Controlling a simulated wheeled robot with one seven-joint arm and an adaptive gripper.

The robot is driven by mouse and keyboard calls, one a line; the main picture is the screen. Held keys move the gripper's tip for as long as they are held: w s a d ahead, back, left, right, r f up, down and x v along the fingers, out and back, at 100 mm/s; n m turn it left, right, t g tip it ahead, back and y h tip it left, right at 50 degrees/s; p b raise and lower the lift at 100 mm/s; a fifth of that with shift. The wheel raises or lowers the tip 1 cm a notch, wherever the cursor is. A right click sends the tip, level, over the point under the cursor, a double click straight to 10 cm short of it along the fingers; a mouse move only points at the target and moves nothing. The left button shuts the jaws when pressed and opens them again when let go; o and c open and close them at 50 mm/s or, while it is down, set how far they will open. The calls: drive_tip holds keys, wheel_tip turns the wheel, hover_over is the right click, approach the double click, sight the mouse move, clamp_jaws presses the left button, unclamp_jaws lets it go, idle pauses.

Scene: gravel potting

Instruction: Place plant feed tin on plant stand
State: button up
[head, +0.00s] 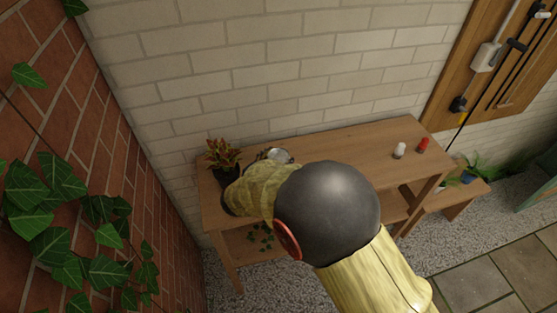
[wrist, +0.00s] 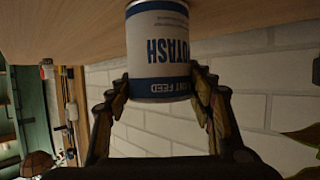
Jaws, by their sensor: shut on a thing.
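The plant feed tin (wrist: 157,45) is white and blue with "POTASH" lettering, upside down in the wrist view. My gripper (wrist: 158,82) has its two fingers shut on the tin's sides. The tin's far end is close to a wooden surface (wrist: 60,30); whether it touches cannot be told. In the head view, my arm hides most of the gripper, and a pale round shape (head: 278,155) showing just past it may be the tin. A wooden stand (head: 340,145) with a lower shelf runs along the wall under my arm.
A potted red-leaved plant (head: 223,156) stands at the stand's left end. A small white item (head: 400,150) and a red item (head: 423,145) stand at its right end. A lower wooden bench (head: 460,190) with plants is beyond. The stand's top between is largely clear.

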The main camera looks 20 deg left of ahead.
drive_tip(key=o, duration=1.4)
drive_tip(key=shift+f, duration=0.1)
drive_tip(key=shift+o, duration=0.4)
drive_tip(key=shift+r, duration=0.2)
drive_tip(key=p+v, duration=0.3)
drive_tip(key=v, duration=0.9)
drive_tip(key=shift+f, duration=0.15)
